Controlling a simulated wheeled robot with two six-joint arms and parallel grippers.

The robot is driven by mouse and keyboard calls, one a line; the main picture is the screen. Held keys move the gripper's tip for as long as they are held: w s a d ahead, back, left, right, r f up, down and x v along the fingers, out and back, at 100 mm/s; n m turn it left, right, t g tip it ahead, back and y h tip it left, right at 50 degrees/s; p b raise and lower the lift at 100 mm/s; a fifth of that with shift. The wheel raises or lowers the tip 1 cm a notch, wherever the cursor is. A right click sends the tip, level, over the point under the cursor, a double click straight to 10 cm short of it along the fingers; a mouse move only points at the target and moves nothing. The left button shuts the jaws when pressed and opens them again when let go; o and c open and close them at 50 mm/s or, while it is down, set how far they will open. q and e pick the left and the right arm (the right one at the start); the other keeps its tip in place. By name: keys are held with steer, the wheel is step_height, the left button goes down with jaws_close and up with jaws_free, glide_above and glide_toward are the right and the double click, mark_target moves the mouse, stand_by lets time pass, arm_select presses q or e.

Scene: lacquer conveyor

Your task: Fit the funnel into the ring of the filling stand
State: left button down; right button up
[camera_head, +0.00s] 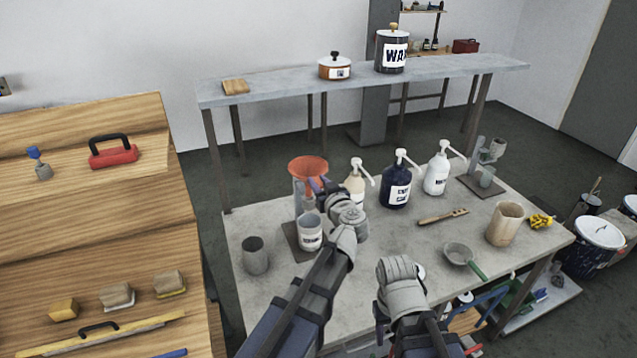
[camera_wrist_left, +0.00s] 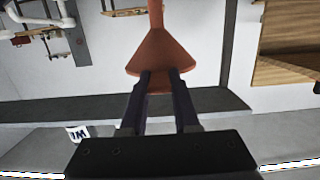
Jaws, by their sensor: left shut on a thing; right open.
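An orange-red funnel (camera_head: 308,166) is at the back left of the grey table, wide mouth up in the head view. The funnel is over or in front of a grey upright (camera_head: 299,203) on a dark base plate (camera_head: 291,243). A labelled white cup (camera_head: 311,238) stands on that plate. My arm hides the ring and the funnel's lower end, so I cannot tell whether it is seated. My right gripper (camera_head: 402,283) is low over the table's front, fingers mostly hidden.
Pump bottles (camera_head: 397,188) stand right of the funnel. A grey cup (camera_head: 255,262) is at left. A smaller stand (camera_head: 475,183), a brush (camera_head: 443,216), a wooden cup (camera_head: 505,226) and a green-handled pan (camera_head: 459,252) are at right.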

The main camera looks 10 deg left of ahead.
arm_select(q)
step_height(320, 180, down, 6)
steer(key=b, duration=0.6)
arm_select(e)
step_height(320, 180, down, 6)
stand_by(1.3)
arm_select(q)
steer(key=c, duration=0.6)
jaws_free()
